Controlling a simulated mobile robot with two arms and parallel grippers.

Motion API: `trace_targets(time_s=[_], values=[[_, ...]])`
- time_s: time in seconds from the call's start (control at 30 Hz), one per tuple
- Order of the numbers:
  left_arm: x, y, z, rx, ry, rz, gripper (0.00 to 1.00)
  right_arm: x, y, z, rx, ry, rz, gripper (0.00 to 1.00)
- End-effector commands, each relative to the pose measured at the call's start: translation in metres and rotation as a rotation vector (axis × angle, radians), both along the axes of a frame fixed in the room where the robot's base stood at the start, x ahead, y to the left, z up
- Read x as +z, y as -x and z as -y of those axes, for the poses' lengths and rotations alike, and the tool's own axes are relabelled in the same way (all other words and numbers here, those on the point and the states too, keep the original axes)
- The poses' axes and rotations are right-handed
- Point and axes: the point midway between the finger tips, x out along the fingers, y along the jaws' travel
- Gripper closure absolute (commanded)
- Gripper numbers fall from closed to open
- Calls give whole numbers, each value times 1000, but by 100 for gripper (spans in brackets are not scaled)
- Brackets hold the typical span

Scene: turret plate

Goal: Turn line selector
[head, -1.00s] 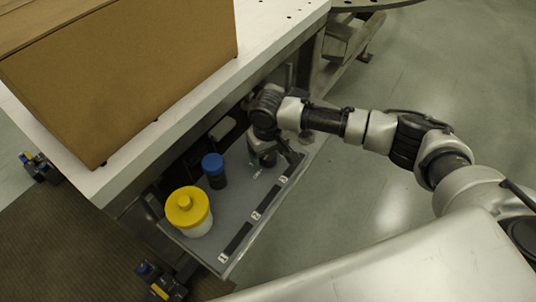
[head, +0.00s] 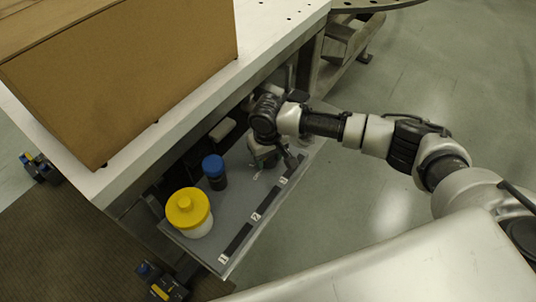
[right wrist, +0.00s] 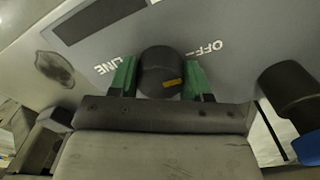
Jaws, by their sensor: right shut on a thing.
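The selector is a round black knob (right wrist: 160,72) with a small yellow mark on its lower right side in the right wrist view. It sits on a grey panel (right wrist: 225,20), between the white words LINE and OFF, which read tilted and upside down. My right gripper (right wrist: 161,80) has a green fingertip on each side of the knob and is shut on it. In the head view my right gripper (head: 262,158) is low over the far end of the panel (head: 215,238), and the knob is mostly hidden there. My left gripper is not in view.
A yellow-topped white button (head: 187,212) and a blue-topped black cylinder (head: 214,172) stand on the panel left of my gripper. Strips numbered 1, 2 and 3 run along its front edge. The white table (head: 150,150), bearing a cardboard box (head: 120,80), is beside and above it.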

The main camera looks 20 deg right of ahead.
Motion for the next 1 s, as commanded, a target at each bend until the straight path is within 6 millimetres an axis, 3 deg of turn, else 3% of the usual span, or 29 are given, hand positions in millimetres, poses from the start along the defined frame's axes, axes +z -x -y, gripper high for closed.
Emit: trace_targets(time_s=[0.6, 1.0], values=[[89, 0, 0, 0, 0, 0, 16, 6, 2, -1, -435, 0, -5, 76], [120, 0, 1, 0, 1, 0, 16, 3, 1, 0, -688, 2, -3, 75]])
